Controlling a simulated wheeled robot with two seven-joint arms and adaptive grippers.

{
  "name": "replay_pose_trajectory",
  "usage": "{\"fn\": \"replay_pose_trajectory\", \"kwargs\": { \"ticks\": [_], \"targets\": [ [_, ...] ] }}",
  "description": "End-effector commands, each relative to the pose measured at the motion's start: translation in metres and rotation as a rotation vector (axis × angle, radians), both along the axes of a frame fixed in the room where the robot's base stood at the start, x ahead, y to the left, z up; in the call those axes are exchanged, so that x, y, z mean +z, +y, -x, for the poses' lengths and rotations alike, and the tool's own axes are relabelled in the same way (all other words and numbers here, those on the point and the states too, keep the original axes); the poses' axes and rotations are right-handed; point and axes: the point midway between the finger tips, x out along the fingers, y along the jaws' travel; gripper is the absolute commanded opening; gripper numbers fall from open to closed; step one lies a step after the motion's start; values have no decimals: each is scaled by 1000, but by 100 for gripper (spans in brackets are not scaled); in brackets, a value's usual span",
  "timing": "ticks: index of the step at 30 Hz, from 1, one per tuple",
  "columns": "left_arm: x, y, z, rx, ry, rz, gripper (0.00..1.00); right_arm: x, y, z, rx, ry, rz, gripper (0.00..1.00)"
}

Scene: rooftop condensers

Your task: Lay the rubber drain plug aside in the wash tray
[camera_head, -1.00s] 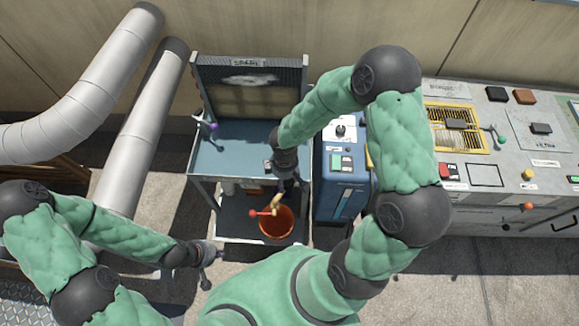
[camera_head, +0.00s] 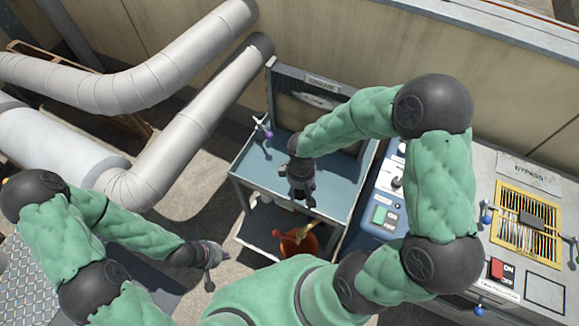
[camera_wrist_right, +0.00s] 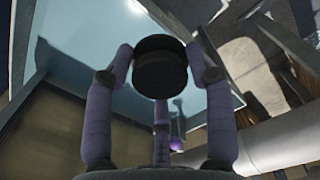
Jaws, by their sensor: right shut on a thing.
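The black round rubber drain plug (camera_wrist_right: 160,68) is between the fingers of my right gripper (camera_wrist_right: 160,62) in the right wrist view, and the gripper is shut on it. In the head view my right gripper (camera_head: 301,198) is over the front part of a blue-topped stand, which looks like the wash tray (camera_head: 262,166). The plug is hidden in that view. The pale blue surface also shows behind the plug in the wrist view (camera_wrist_right: 85,75), apart from it as far as I can tell. My left gripper (camera_head: 214,256) is left of the stand, its finger opening too small to tell.
A purple-knobbed fitting (camera_head: 267,133) stands at the tray's left back. An orange bucket (camera_head: 300,244) is on the lower shelf. A blue unit (camera_head: 384,215) and a control bench (camera_head: 515,175) stand to the right. Large grey ducts (camera_head: 195,115) are to the left.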

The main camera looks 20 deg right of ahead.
Motion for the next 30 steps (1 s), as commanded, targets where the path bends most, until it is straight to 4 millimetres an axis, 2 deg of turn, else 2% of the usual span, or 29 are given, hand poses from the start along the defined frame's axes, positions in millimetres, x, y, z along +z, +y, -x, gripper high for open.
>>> {"fn": "replay_pose_trajectory", "kwargs": {
  "ticks": [12, 15, 21, 30],
  "targets": [
    [-20, 0, 0, 0, 0, 0, 0, -41, -50, -68, -5, 1, 0, 22],
    [-28, 0, 0, 0, 0, 0, 0, -59, -58, -79, -3, 4, -1, 22],
    [-36, 0, 0, 0, 0, 0, 0, -83, -70, -97, -2, 1, 0, 22],
    [-42, 0, 0, 0, 0, 0, 0, -98, -79, -108, -1, 1, 0, 22]
  ]
}}
